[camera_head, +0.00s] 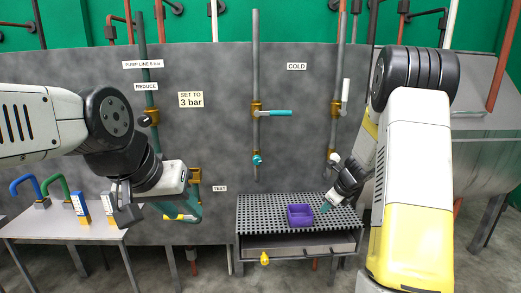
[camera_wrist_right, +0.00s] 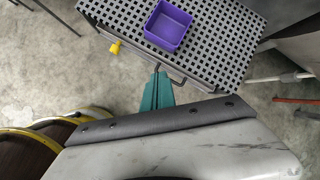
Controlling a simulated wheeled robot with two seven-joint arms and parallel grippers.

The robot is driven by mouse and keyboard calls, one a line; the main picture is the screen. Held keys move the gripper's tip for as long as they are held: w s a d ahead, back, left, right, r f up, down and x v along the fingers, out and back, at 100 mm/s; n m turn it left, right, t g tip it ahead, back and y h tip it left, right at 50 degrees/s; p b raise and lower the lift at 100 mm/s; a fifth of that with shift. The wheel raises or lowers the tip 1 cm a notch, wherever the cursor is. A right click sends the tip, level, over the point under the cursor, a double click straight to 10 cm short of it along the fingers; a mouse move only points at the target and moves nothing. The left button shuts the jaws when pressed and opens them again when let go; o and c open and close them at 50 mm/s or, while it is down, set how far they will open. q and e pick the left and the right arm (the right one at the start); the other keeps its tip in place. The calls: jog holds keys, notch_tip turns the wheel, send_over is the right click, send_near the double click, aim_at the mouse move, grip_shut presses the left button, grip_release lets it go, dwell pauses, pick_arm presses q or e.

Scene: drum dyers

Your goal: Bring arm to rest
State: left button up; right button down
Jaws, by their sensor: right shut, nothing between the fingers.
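My right gripper (camera_head: 325,208) has teal fingers and shows in front of the perforated table, just right of the purple bin (camera_head: 300,215). In the right wrist view its fingers (camera_wrist_right: 157,90) are together and empty, over the floor beyond the table's front edge. My left gripper (camera_head: 188,212) is in front of the grey wall panel, by a brass fitting (camera_head: 195,175) and the TEST label. A small yellow piece (camera_head: 180,217) shows between or behind its teal fingers. I cannot tell whether they hold it.
The perforated table (camera_head: 265,207) has a yellow knob (camera_head: 264,258) at its front. A white side table (camera_head: 60,230) at left carries blue and green hooped pieces. Pipes with valves, including a teal-handled one (camera_head: 278,113), run down the grey panel. Bare floor lies in front.

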jog(key=s+a+r+n+y, duration=0.1)
jog(key=s+a+r+n, duration=0.4)
jog(key=s+r+n, duration=0.3)
jog(key=s+a+r+n+y, duration=0.1)
jog(key=s+a+r+n, duration=0.45)
jog(key=r, duration=0.55)
jog(key=s+r+n+h, duration=0.1)
jog(key=s+r+n, duration=0.1)
jog(key=s+n, duration=0.5)
jog(key=s+r+n+h, duration=0.1)
jog(key=s+n, duration=0.6)
jog(key=s, duration=0.4)
jog(key=shift+s+r+t, duration=0.25)
jog(key=shift+r+t, duration=0.05)
jog(key=shift+r, duration=0.1)
